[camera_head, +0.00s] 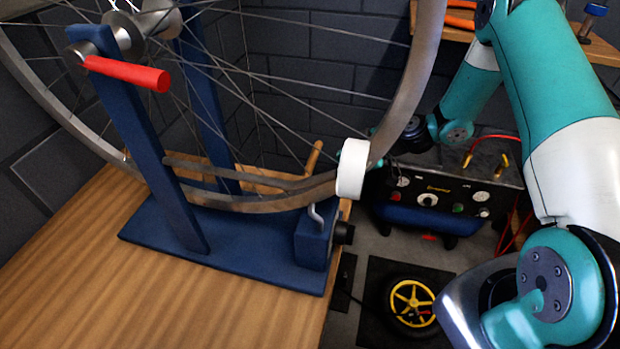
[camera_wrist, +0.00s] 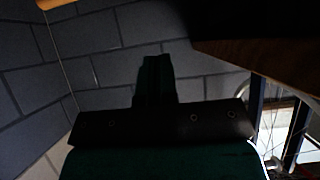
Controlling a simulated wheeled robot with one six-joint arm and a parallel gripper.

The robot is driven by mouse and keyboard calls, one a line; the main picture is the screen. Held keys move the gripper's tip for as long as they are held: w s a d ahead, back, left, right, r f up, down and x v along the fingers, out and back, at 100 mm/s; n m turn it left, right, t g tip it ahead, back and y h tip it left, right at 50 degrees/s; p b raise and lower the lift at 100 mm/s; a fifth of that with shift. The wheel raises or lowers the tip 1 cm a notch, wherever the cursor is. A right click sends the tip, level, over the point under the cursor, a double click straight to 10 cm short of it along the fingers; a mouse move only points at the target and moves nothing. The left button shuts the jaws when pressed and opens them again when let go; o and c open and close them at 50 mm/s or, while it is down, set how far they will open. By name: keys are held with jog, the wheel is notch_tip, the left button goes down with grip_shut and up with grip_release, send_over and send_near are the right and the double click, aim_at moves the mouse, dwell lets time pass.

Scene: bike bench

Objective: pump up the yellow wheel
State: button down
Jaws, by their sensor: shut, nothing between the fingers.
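The yellow wheel (camera_head: 399,318) has a black tyre and yellow spokes. It lies low on a dark mat on the floor in the head view, with a small red piece at its hub's lower right. The compressor (camera_head: 478,184), with gauges, knobs and a blue tank, stands behind it. My gripper (camera_wrist: 155,62) is shut and empty in the wrist view, facing a dark block wall. In the head view my wrist is by the big wheel's rim, above the compressor; the fingers are not clear there. The yellow wheel does not show in the wrist view.
A large spoked wheel (camera_head: 423,60) is held in a blue stand (camera_head: 165,235) on the wooden bench (camera_head: 70,280), with a red lever and a white roll on its rim. Red hose (camera_head: 512,238) hangs right of the compressor. A wooden shelf (camera_head: 600,50) is at upper right.

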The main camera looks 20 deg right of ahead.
aim_at(309, 174)
jog(key=w+a+f+p, duration=0.2)
jog(key=w+a+f, duration=0.3)
jog(key=f, duration=0.5)
jog(key=shift+w+a+f, duration=0.2)
jog(key=shift+w+a, duration=0.1)
jog(key=shift+a, duration=0.85)
